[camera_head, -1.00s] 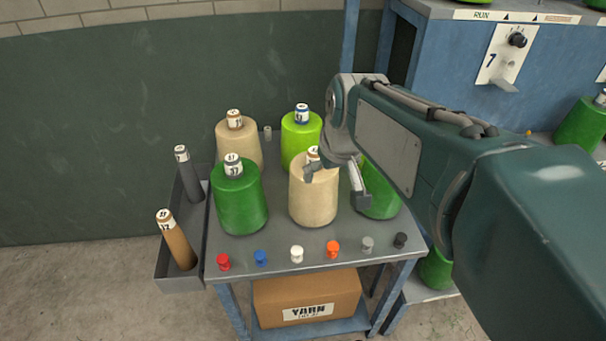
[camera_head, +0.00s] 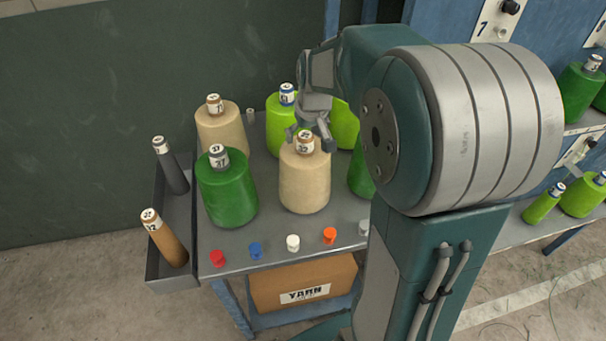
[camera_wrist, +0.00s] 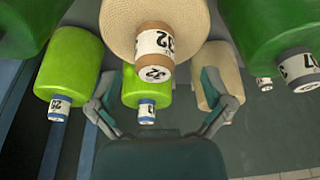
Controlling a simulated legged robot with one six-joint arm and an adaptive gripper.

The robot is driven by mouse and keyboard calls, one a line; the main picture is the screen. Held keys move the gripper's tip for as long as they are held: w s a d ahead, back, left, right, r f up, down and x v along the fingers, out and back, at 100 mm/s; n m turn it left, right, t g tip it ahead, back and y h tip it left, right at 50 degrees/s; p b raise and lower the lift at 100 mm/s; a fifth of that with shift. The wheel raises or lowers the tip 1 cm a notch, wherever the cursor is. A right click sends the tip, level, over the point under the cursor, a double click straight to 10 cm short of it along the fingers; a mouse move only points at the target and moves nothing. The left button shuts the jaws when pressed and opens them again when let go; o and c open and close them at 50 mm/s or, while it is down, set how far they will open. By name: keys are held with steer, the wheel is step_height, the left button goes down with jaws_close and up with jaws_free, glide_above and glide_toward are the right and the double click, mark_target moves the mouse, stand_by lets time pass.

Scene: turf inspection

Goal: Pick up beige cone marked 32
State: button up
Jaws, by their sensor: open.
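The beige cone marked 32 (camera_head: 304,185) stands upright on the grey cart top, with a brown tube tip and a white label. In the wrist view, this cone (camera_wrist: 134,18) is at top centre, its tip pointing toward the camera. My gripper (camera_head: 309,132) is open and empty at the height of the cone's tip, just behind it in the head view. In the wrist view, the fingers of my gripper (camera_wrist: 160,100) are spread to either side below the tip. I cannot tell whether they touch it.
A green cone (camera_head: 228,190) stands close left, a second beige cone (camera_head: 218,128) behind left, and a lime cone (camera_head: 280,125) behind. Small coloured pegs line the cart's front edge. A side tray (camera_head: 172,270) holds two tubes. A yarn box (camera_head: 275,290) sits below.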

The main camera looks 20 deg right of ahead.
mark_target(305, 144)
steer(key=x, duration=0.2)
steer(key=d+x, duration=0.1)
steer(key=x, duration=0.1)
steer(key=shift+w, duration=0.15)
steer(key=shift+w+a+f, duration=0.15)
steer(key=shift+f, duration=0.3)
steer(key=shift+a, duration=0.15)
steer(key=c, duration=0.4)
jaws_close()
steer(key=shift+r, duration=0.1)
